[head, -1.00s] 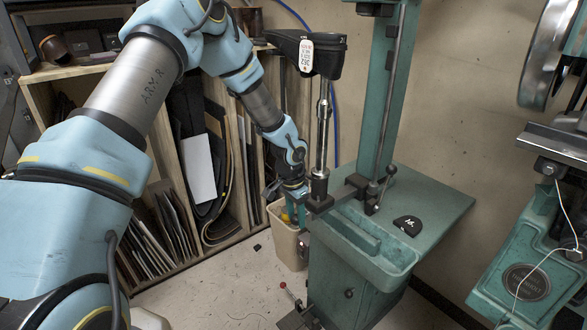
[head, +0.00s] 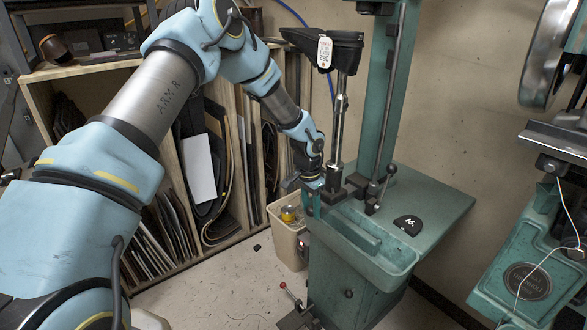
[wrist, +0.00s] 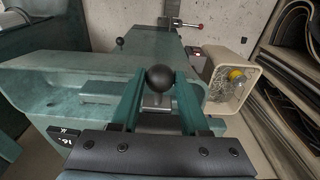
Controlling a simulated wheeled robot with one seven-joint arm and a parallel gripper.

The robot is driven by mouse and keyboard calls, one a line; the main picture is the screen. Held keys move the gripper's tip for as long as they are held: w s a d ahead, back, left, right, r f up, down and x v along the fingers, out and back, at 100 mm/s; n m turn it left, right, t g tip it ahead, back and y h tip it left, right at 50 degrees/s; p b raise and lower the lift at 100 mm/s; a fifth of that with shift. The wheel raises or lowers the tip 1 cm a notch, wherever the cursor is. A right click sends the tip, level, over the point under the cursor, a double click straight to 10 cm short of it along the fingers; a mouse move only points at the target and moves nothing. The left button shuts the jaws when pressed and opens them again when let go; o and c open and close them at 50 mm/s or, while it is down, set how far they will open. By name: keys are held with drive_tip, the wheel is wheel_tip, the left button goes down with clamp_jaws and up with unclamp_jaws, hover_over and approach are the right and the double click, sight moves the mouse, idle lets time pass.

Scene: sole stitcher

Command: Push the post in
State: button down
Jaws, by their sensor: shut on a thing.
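The post (head: 339,125) is a shiny upright metal rod on a dark base beside the green column. A black shoe-shaped form (head: 325,45) with a white tag sits on top of it. My gripper (head: 313,203) is low at the left of the post's base, at the edge of the green machine's tray. In the wrist view a black ball knob (wrist: 160,77) sits between my two teal fingers, and they are shut on it. How the knob joins the post is hidden.
A cream bin (head: 287,250) stands close below. A wooden rack (head: 230,225) is behind my arm. Another green machine (head: 530,265) stands far right.

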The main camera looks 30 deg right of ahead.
sight(326, 192)
drive_tip(key=shift+w+d+b, duration=0.2)
drive_tip(key=shift+d, duration=0.75)
drive_tip(key=shift+w+d+b, duration=0.25)
drive_tip(key=shift+d, duration=0.75)
drive_tip(key=shift+w+d+b, duration=0.2)
drive_tip(key=shift+d, duration=0.95)
drive_tip(key=shift+r, duration=0.1)
drive_tip(key=shift+c, duration=1.2)
unclamp_jaws()
drive_tip(key=shift+s+a+r+p, duration=0.1)
drive_tip(key=shift+a+r+p, duration=0.25)
drive_tip(key=shift+r+p, duration=0.6)
drive_tip(key=shift+s+a+r+p, duration=0.1)
drive_tip(key=shift+a+r+p, duration=0.25)
drive_tip(key=shift+r, duration=1)
drive_tip(key=shift+a+r+p, duration=0.3)
drive_tip(key=shift+r+p, duration=0.45)
drive_tip(key=shift+r, duration=0.4)
